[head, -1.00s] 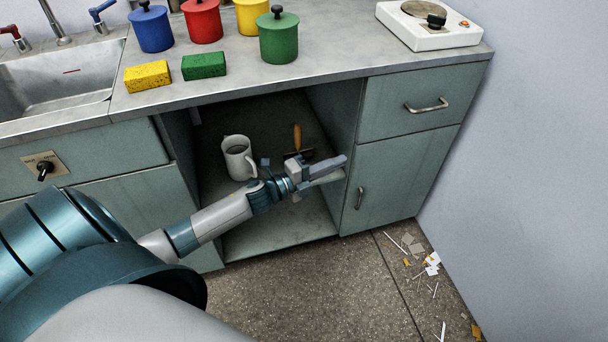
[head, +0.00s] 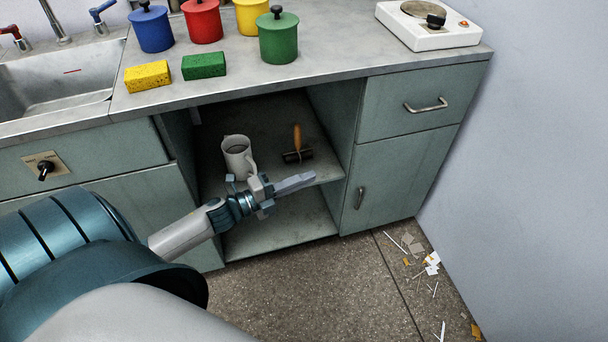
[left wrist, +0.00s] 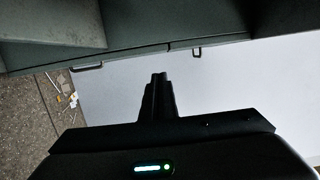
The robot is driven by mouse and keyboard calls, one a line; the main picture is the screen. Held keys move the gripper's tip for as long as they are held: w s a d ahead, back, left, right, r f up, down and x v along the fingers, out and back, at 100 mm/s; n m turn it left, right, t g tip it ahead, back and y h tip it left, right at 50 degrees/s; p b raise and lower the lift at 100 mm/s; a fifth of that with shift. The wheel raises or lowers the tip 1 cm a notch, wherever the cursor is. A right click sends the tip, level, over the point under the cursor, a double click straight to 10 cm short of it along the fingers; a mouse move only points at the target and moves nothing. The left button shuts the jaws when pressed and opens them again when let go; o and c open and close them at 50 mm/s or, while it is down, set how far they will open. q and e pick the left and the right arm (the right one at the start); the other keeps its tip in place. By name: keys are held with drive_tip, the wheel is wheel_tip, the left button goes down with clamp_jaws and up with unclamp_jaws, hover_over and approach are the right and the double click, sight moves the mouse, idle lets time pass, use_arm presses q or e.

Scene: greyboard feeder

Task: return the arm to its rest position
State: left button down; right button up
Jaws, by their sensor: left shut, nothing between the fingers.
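My left arm comes in from the left in the head view. Its gripper (head: 296,183) is shut and empty, in front of the open cupboard (head: 270,232), with the fingers pointing right. In the left wrist view the shut fingers (left wrist: 159,82) stand out against the pale wall. My right gripper is not in view.
A white jug (head: 238,158) and a brush-like tool with an orange handle (head: 297,138) are on the cupboard's upper shelf, behind my gripper. The countertop (head: 330,55) is above. Litter (head: 432,262) lies on the floor at right. Floor in front is otherwise clear.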

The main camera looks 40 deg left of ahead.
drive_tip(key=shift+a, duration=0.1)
